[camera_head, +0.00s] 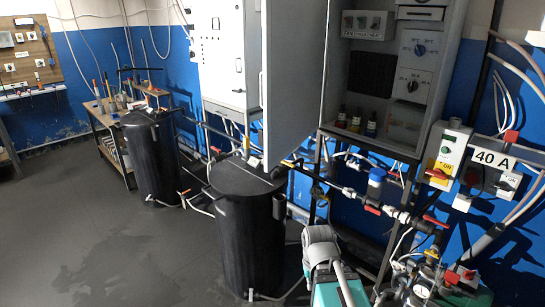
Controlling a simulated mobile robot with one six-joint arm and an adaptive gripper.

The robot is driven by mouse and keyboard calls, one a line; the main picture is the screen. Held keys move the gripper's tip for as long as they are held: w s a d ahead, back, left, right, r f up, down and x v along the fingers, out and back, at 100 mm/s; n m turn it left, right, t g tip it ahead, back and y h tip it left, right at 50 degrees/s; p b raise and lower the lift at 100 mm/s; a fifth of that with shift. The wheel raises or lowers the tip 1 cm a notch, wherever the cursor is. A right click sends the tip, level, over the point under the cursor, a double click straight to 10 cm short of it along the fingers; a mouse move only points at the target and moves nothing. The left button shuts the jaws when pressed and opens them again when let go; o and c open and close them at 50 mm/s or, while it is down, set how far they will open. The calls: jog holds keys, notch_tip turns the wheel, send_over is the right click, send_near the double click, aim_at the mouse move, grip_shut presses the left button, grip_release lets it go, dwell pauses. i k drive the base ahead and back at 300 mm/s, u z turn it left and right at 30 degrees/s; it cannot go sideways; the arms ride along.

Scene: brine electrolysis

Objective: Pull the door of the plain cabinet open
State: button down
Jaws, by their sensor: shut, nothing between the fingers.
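A tall grey cabinet (446,72) stands right of centre. A plain pale door (293,85) stands swung out at its left side, seen nearly edge-on, with a thin handle (262,88) near its left edge. Small bottles (356,121) and dials show in the cabinet. To the left is a white cabinet (226,45) with a shut front and small controls; the pale door hides part of it. I cannot tell for sure which one is called the plain cabinet. My gripper is not in view.
Two black barrels, one nearer (247,240) and one farther (152,160), stand below the cabinets. Pipes with red-handled valves (372,210) run across at mid-height. A switch box (445,155) is at right. A workbench (110,122) stands behind. The floor at left is clear.

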aim_at(294, 36)
jog(key=z, duration=0.15)
jog(key=i, duration=0.85)
jog(key=z, duration=0.75)
